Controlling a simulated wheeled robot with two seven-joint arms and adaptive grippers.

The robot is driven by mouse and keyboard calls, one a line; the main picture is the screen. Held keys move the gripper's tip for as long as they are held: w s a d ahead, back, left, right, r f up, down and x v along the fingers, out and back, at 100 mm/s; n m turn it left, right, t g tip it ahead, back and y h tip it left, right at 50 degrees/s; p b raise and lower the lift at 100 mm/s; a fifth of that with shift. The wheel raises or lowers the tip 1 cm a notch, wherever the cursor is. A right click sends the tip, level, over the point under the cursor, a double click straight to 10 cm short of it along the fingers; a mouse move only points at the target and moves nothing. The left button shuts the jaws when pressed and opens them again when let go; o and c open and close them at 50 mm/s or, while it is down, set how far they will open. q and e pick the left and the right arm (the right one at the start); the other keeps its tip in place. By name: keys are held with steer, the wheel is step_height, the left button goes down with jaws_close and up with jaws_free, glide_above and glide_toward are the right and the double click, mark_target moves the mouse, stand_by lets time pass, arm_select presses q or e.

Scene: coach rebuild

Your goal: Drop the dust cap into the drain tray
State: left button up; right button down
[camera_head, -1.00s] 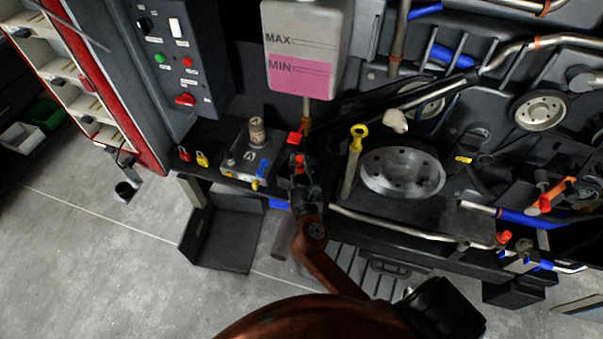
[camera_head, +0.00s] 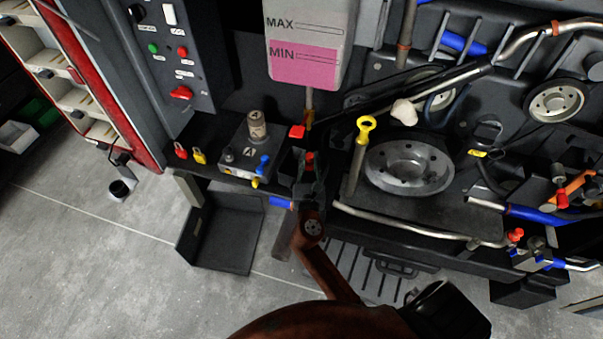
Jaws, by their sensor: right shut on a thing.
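My right gripper (camera_head: 308,168) is in the middle of the camera_head view, its arm coming up from the bottom. It is shut on a small red piece, which I take for the dust cap (camera_head: 310,157); the dark fingers hide much of it. They are in front of the bench edge, just right of the block marked A. The dark open tray (camera_head: 222,242), which looks like the drain tray, is low at the left, below the bench edge. Its visible floor looks empty. The gripper is above and right of it in the picture. My left gripper is not in view.
A grey block (camera_head: 244,163) with blue and yellow fittings is left of the gripper. A yellow-ringed dipstick (camera_head: 365,125) and a round metal plate (camera_head: 408,168) are right of it. A pink-filled reservoir (camera_head: 305,60) hangs behind. Open floor (camera_head: 100,240) lies left of the tray.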

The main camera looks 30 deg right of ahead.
steer(key=shift+f, duration=0.1)
steer(key=c, duration=1.7)
jaws_free()
steer(key=shift+o, duration=0.2)
steer(key=shift+s+a+f, duration=0.1)
steer(key=shift+s+a, duration=0.1)
steer(key=shift+s, duration=0.1)
steer(key=v, duration=1.1)
steer(key=shift+a, duration=0.2)
